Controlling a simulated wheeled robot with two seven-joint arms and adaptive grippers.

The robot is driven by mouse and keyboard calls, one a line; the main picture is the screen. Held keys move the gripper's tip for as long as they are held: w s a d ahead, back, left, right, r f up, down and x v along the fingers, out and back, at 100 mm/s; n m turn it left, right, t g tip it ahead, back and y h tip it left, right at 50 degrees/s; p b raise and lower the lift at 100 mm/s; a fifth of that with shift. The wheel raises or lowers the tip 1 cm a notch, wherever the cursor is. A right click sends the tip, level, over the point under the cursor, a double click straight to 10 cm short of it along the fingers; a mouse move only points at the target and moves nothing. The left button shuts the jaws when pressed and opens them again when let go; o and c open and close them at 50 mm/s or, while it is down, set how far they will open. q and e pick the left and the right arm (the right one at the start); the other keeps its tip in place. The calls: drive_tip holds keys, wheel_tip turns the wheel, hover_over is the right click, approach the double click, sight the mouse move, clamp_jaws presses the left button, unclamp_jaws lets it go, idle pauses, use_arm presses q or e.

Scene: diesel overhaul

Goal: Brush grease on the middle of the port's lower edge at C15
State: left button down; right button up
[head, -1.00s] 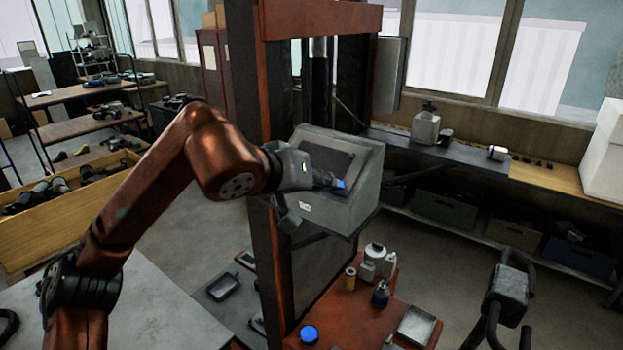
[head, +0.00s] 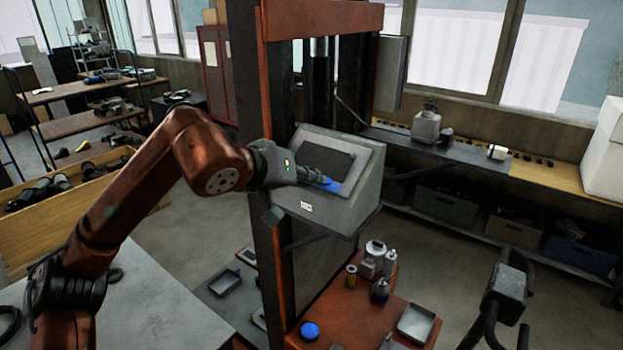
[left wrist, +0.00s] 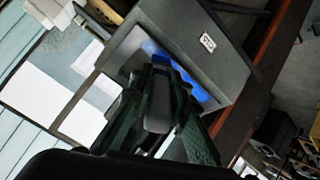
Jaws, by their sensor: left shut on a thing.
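A grey box (head: 352,205) with a sloped front stands on the orange-framed press. Its front has a dark rectangular port (head: 340,165), and a small pale label (head: 306,206) sits below that; its lettering is too small to read. My left gripper (head: 316,178) is shut on a blue tool, seemingly the brush (head: 331,186), in front of the port's lower part. Whether the brush touches the edge cannot be told. In the left wrist view, the brush (left wrist: 199,92) shows as blue beyond the dark fingers, close to the box (left wrist: 195,35). No grease can be made out. My right gripper is not in view.
The orange press frame (head: 270,120) rises just left of the box. Below, an orange table (head: 345,305) holds bottles, a blue-lidded jar (head: 309,331) and a metal tray (head: 415,323). A dark handled post (head: 505,290) stands at right. The floor between is clear.

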use_arm(q)
drive_tip(key=shift+s+a+r+p, duration=0.3)
drive_tip(key=shift+s+r+p, duration=0.1)
drive_tip(key=shift+r, duration=0.3)
drive_tip(key=shift+s+a+r+p, duration=0.25)
drive_tip(key=shift+s+r+p, duration=0.1)
drive_tip(key=shift+r, duration=0.3)
drive_tip(key=shift+s+a+r+p, duration=0.3)
drive_tip(key=shift+s+r+p, duration=0.1)
drive_tip(key=shift+r, duration=0.3)
drive_tip(key=shift+s+a+r, duration=0.2)
drive_tip(key=shift+s+r, duration=0.15)
drive_tip(key=shift+s+a+r+p, duration=0.15)
drive_tip(key=shift+r+p, duration=0.35)
drive_tip(key=shift+p, duration=0.05)
drive_tip(key=shift+s+a+r+p, duration=0.4)
drive_tip(key=shift+s+r+p, duration=0.15)
drive_tip(key=shift+r, duration=0.25)
drive_tip(key=shift+f, duration=0.1)
